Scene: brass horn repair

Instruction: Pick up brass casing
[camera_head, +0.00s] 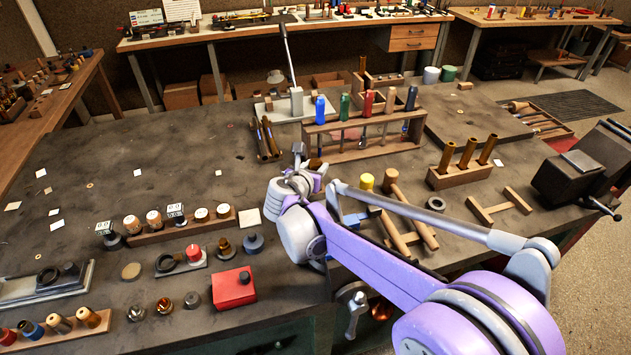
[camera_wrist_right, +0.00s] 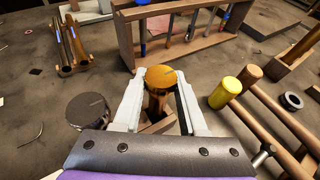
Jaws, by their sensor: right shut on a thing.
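The brass casing (camera_wrist_right: 161,78) is between the two pale fingers of my right gripper (camera_wrist_right: 165,98) in the right wrist view. Its round orange-gold top faces the camera, and a darker brown body shows below. The fingers are shut on its sides. In the head view my right gripper (camera_head: 303,172) is over the middle of the bench, in front of the wooden tool rack, and the casing (camera_head: 315,163) shows only as a small brown bit beside the fingers. I cannot tell whether its base touches the bench. My left gripper is not in view.
A wooden rack (camera_head: 350,150) with coloured-handled tools stands just behind. Brass tubes (camera_head: 265,138) lie to its left. A yellow-headed mallet (camera_head: 366,182) and other wooden handles lie right of the gripper. A dark round piece (camera_wrist_right: 88,108) is close left. The bench's left middle is mostly clear.

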